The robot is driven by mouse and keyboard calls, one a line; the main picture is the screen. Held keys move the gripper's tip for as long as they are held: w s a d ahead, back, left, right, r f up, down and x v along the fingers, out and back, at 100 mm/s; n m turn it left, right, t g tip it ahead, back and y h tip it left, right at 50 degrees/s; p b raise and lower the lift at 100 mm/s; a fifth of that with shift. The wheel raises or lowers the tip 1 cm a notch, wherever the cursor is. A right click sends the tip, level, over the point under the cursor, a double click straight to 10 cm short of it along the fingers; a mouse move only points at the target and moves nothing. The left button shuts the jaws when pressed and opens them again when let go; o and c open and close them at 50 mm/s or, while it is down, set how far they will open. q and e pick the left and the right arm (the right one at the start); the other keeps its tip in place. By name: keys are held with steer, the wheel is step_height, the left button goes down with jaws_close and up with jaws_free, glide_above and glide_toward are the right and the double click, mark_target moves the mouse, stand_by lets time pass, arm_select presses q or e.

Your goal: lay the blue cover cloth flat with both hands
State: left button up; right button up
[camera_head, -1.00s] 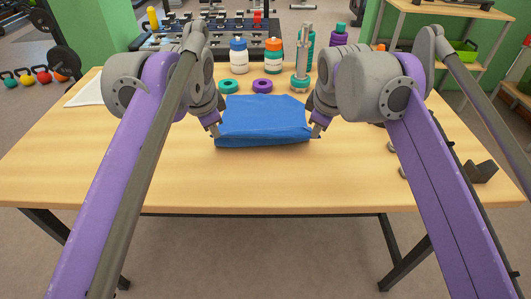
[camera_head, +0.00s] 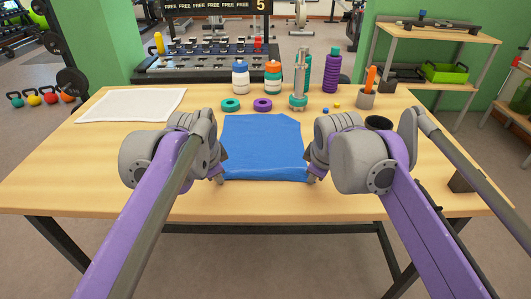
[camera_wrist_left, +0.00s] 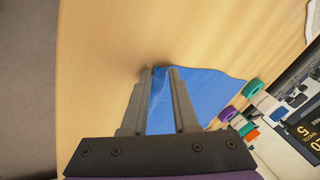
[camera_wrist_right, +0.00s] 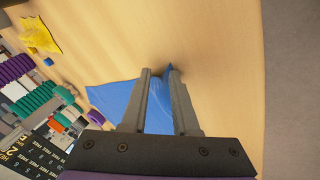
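The blue cover cloth (camera_head: 262,145) lies spread in the middle of the table. Its near edge shows a darker, slightly raised fold, and a far corner looks cut off or turned in. My left gripper (camera_head: 221,181) is at the cloth's near left corner, fingertips low by the table. My right gripper (camera_head: 311,182) is at the near right corner in the same way. In the left wrist view, cloth (camera_wrist_left: 190,95) shows between and beside the fingers (camera_wrist_left: 162,69). The right wrist view shows cloth (camera_wrist_right: 115,97) likewise around the fingers (camera_wrist_right: 159,70). Whether the fingers pinch it is unclear.
A white cloth (camera_head: 130,105) lies at the back left of the table. Teal (camera_head: 230,104) and purple (camera_head: 263,104) rings, bottles (camera_head: 273,77), a metal stand (camera_head: 300,85) and a purple stack (camera_head: 332,72) stand behind the cloth. A dark cup (camera_head: 378,123) is to the right. The front strip is clear.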

arm_select(q)
steer(key=o, duration=0.4)
steer(key=shift+d, duration=0.1)
steer(key=shift+c, duration=0.2)
arm_select(e)
steer(key=o, duration=0.3)
steer(key=shift+a, duration=0.1)
arm_select(q)
steer(key=v, duration=1.1)
steer(key=shift+s+f, duration=0.25)
steer(key=shift+s, duration=0.15)
arm_select(e)
steer(key=shift+o, duration=0.2)
steer(key=v, duration=1.1)
steer(key=shift+s+f, duration=0.25)
steer(key=shift+s, duration=0.15)
arm_select(q)
steer(key=shift+f, duration=0.1)
arm_select(e)
steer(key=shift+f, duration=0.1)
